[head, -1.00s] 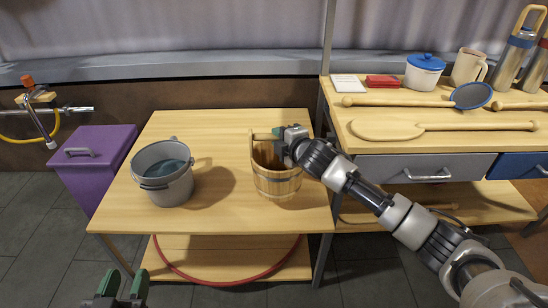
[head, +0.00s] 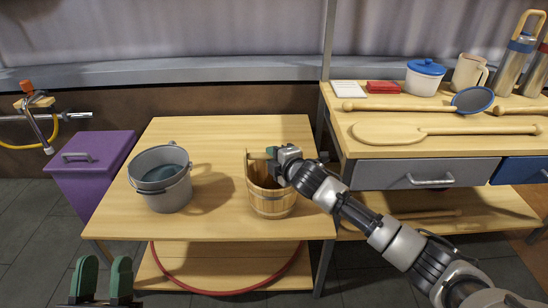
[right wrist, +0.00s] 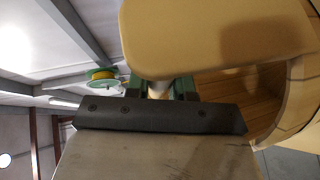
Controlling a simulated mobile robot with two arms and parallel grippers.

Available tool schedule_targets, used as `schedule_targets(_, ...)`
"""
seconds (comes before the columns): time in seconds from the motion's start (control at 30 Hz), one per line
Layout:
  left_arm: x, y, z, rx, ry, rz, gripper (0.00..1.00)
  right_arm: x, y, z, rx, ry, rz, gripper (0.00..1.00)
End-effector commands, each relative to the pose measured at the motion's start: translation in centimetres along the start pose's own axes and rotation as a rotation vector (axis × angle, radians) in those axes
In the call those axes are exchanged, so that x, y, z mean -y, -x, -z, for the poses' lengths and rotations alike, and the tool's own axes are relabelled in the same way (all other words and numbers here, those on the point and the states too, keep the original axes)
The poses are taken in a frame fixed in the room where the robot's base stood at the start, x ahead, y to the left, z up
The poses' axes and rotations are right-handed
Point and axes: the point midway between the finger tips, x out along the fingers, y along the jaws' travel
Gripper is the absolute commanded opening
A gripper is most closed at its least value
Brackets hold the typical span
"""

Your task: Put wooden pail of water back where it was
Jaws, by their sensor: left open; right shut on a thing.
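The wooden pail (head: 271,203) is upright over the front right part of the low wooden table, at or just above its top; I cannot tell if it touches. Its inside is dark, and I cannot see water in it. My right gripper (head: 276,160) is shut on the pail's handle bar at the rim. In the right wrist view the pale wood of the pail (right wrist: 215,35) fills the upper right, right at the gripper fingers (right wrist: 160,90). My left gripper (head: 101,278) is open and empty, low at the left, in front of the table.
A grey metal bucket of water (head: 162,185) stands on the left of the table (head: 220,130). A purple bin (head: 92,170) and a tap (head: 45,118) are further left. A higher workbench (head: 400,145) with ladles and jars stands right. Tabletop behind the pail is clear.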

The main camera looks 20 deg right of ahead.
Motion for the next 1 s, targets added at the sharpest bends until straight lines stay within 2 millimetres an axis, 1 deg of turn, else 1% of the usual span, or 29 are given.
schedule_targets(0.07, 0.0, 0.0, 0.0, 0.001, 0.000, 0.000, 0.42, -0.2, 0.0, 0.0, -0.001, 0.000, -0.004, 0.00)
schedule_targets(0.2, 0.0, 0.0, 0.1, -0.006, 0.000, 0.000, 0.42, 0.1, -0.1, 0.0, -0.001, 0.000, -0.003, 0.00)
schedule_targets(0.23, 0.0, 0.0, 0.1, -0.006, 0.000, 0.000, 0.42, 0.2, -0.1, 0.0, 0.000, 0.000, 0.001, 0.27)
schedule_targets(0.37, 0.0, 0.0, 0.1, -0.005, 0.000, 0.000, 0.42, 0.2, 0.0, 0.0, 0.000, 0.000, 0.001, 0.47)
schedule_targets(0.73, 0.0, -0.1, 0.0, 0.005, 0.000, 0.000, 0.42, -0.1, 0.2, 0.0, 0.001, 0.001, 0.001, 0.48)
schedule_targets(0.87, 0.2, -0.1, -1.1, 0.108, -0.004, 0.005, 0.42, -0.1, 1.5, 0.0, 0.000, 0.001, 0.003, 0.48)
schedule_targets(1.0, 0.6, 0.4, -2.9, 0.272, -0.010, 0.014, 0.42, -0.2, 3.7, 0.0, 0.000, 0.001, 0.002, 0.48)
